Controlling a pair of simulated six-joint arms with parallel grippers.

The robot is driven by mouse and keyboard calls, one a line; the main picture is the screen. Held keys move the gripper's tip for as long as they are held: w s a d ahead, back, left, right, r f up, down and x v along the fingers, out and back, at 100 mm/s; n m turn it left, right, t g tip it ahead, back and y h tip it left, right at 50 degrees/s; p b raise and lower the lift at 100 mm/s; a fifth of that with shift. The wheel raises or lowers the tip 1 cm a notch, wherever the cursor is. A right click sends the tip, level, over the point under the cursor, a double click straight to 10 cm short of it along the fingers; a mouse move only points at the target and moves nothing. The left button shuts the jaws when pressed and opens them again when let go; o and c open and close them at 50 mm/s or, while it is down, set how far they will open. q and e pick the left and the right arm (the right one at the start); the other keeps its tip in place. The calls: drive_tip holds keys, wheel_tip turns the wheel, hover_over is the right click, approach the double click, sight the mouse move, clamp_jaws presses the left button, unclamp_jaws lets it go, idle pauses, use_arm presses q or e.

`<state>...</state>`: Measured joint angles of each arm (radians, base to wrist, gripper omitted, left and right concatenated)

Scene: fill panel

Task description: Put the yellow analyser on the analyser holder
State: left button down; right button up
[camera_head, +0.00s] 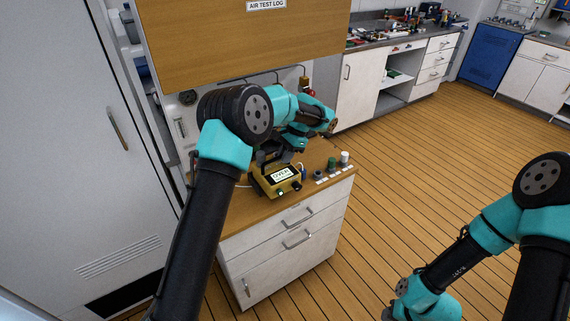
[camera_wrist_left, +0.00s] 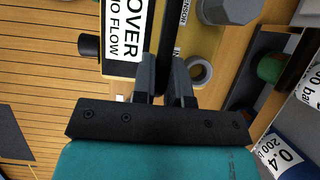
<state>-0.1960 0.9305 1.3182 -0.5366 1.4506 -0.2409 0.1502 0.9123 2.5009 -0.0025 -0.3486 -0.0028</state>
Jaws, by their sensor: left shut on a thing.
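The yellow analyser (camera_head: 290,188) is a small box with a white label and dark knobs, at the front of the wooden counter top. My left gripper (camera_head: 272,156) reaches down over it from behind. In the left wrist view, the two grey fingers (camera_wrist_left: 166,78) are closed on a dark bar on top of the analyser (camera_wrist_left: 203,45), which looks like its handle. I cannot tell whether the analyser rests on the counter or is just above it. The analyser holder cannot be made out; my left arm covers part of the area behind.
Dark, green (camera_head: 332,164) and white (camera_head: 345,157) capped fittings with small labels stand right of the analyser on the counter (camera_head: 234,206). A wooden cabinet marked AIR TEST LOG (camera_head: 220,45) hangs above. A gauge and tubes line the back panel. The counter's front edge is close.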

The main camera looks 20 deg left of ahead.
sight(285, 165)
use_arm(q)
drive_tip(key=shift+f, duration=1.8)
drive_tip(key=shift+f, duration=0.15)
drive_tip(key=c, duration=1.1)
unclamp_jaws()
drive_tip(key=shift+c, duration=0.2)
drive_tip(key=v, duration=1.2)
drive_tip(key=shift+d, duration=0.1)
